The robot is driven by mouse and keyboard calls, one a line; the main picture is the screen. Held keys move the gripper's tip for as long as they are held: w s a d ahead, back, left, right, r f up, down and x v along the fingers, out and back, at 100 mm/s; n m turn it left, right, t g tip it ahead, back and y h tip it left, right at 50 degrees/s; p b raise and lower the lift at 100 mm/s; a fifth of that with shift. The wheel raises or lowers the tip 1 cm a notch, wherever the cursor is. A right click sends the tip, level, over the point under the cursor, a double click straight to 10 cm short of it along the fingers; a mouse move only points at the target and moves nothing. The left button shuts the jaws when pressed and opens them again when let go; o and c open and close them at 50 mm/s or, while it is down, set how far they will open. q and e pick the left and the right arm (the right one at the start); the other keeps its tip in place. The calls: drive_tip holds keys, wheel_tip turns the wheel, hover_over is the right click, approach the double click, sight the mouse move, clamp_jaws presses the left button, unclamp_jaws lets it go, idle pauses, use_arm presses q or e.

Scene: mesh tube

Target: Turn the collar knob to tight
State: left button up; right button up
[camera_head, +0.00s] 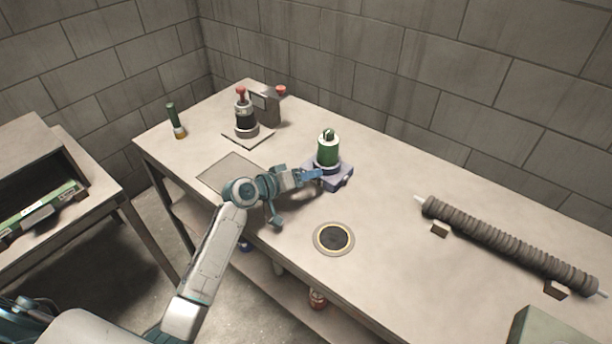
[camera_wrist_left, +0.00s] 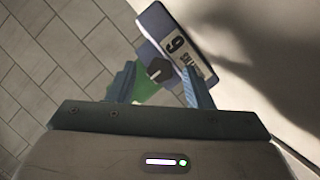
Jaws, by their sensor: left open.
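A green cylinder (camera_head: 327,151) stands upright on a blue-grey block (camera_head: 339,182) near the middle of the bench. I cannot tell which way the knob points against any tight mark. My left gripper (camera_head: 308,177) reaches the block's left side, below the green cylinder. In the left wrist view its two blue fingers (camera_wrist_left: 160,84) are apart, with the knob showing between them; contact is not clear.
A red-topped device (camera_head: 245,118) and a grey box (camera_head: 266,107) stand at the back left, near a small green tube (camera_head: 175,118). A round dark disc (camera_head: 333,238) lies in front. A ribbed tube (camera_head: 505,243) lies right. The bench between is clear.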

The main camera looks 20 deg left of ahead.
use_arm(q)
drive_tip(key=c, duration=1)
drive_tip(key=shift+d+r+m+y, duration=0.2)
drive_tip(key=shift+m+y, duration=0.3)
drive_tip(key=shift+m, duration=0.6)
drive_tip(key=m+y, duration=0.1)
drive_tip(key=m+y+p, duration=0.1)
drive_tip(key=m, duration=0.1)
drive_tip(key=shift+s+d+m+t+y, duration=0.15)
drive_tip(key=shift+m+t+y, duration=0.15)
drive_tip(key=shift+y, duration=0.1)
drive_tip(key=m+y+p, duration=0.1)
drive_tip(key=m+y, duration=0.1)
drive_tip(key=m, duration=0.1)
drive_tip(key=shift+d+t, duration=0.2)
drive_tip(key=shift+t, duration=0.2)
drive_tip(key=m+y, duration=0.1)
drive_tip(key=m+t, duration=0.1)
drive_tip(key=m, duration=0.1)
drive_tip(key=shift+s+d+f+y, duration=0.1)
drive_tip(key=shift+d+f+y, duration=0.1)
drive_tip(key=shift+y, duration=0.2)
drive_tip(key=shift+m, duration=0.4)
